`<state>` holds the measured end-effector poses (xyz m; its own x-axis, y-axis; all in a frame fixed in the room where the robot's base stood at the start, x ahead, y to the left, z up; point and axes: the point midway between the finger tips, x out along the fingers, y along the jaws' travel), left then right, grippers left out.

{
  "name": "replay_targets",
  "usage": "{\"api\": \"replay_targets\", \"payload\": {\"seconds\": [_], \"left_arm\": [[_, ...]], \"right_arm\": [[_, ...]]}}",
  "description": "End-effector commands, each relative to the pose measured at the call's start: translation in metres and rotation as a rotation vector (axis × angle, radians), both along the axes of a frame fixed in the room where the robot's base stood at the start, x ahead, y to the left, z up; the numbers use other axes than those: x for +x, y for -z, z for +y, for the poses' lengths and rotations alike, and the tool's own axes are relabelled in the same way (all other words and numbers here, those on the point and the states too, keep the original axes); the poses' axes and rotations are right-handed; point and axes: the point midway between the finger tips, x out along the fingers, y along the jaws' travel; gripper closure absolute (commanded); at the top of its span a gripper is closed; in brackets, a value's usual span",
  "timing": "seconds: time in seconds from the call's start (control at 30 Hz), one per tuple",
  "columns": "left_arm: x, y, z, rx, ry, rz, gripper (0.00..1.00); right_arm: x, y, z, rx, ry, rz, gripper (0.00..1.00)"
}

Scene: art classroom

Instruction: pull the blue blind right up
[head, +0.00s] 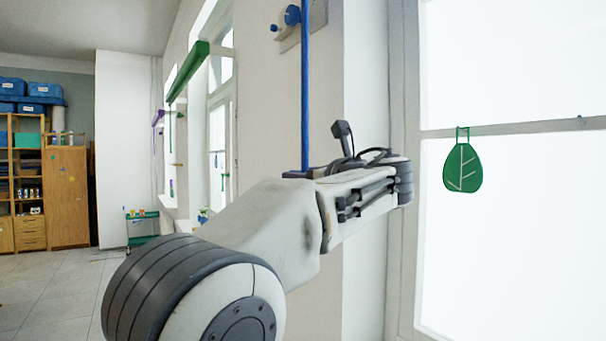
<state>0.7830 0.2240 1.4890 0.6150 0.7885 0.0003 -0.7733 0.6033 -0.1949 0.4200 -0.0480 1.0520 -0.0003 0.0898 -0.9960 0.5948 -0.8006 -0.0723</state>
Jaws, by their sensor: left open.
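A straight blue pull cord or rod (305,85) hangs down the pale wall from the top edge of the head view. Its lower end has a wider blue piece that shows just above my left arm and is partly hidden by it. The cloth of the blue blind is not clearly in view. My left gripper (350,160) is at the far end of the left arm, just right of the cord's lower end. It is open, though its fingertips are hard to make out. I cannot tell whether it touches the cord. My right gripper is not in view.
A blue knob on a wall plate (290,15) is beside the cord. A bright window (520,240) with a green leaf ornament (462,167) fills the right. A rolled green blind (188,72) hangs farther along the wall. Wooden shelves (67,195) stand far left, with free floor before them.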

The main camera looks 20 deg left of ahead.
Motion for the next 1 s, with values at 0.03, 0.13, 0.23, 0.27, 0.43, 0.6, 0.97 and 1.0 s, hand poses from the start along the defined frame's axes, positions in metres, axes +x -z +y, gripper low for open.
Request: {"api": "replay_targets", "payload": {"seconds": [0.03,0.13,0.23,0.27,0.43,0.6,0.97,1.0], "left_arm": [[0.0,0.0001,-0.0001,0.0,0.0,0.0,0.54],[-0.0002,0.0001,-0.0002,0.0,0.0,0.0,0.92],[-0.0004,0.0001,0.0001,0.0,-0.001,0.0,1.0],[-0.0005,0.0001,0.0001,-0.001,-0.001,-0.001,1.0],[-0.0009,0.0001,0.0006,-0.002,-0.003,0.0,1.0],[-0.0013,0.0002,0.001,-0.003,-0.004,0.0,1.0],[-0.0018,0.0,0.0014,-0.004,-0.006,-0.002,1.0],[-0.0018,0.0,0.0014,-0.004,-0.006,-0.002,1.0]], "right_arm": [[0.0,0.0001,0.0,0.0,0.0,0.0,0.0],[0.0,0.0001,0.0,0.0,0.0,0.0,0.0],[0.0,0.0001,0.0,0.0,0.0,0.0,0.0],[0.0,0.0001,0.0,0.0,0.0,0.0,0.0],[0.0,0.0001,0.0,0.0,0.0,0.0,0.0],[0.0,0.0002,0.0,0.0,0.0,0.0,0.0],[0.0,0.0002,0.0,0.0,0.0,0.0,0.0],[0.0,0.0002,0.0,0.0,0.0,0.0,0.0]]}}
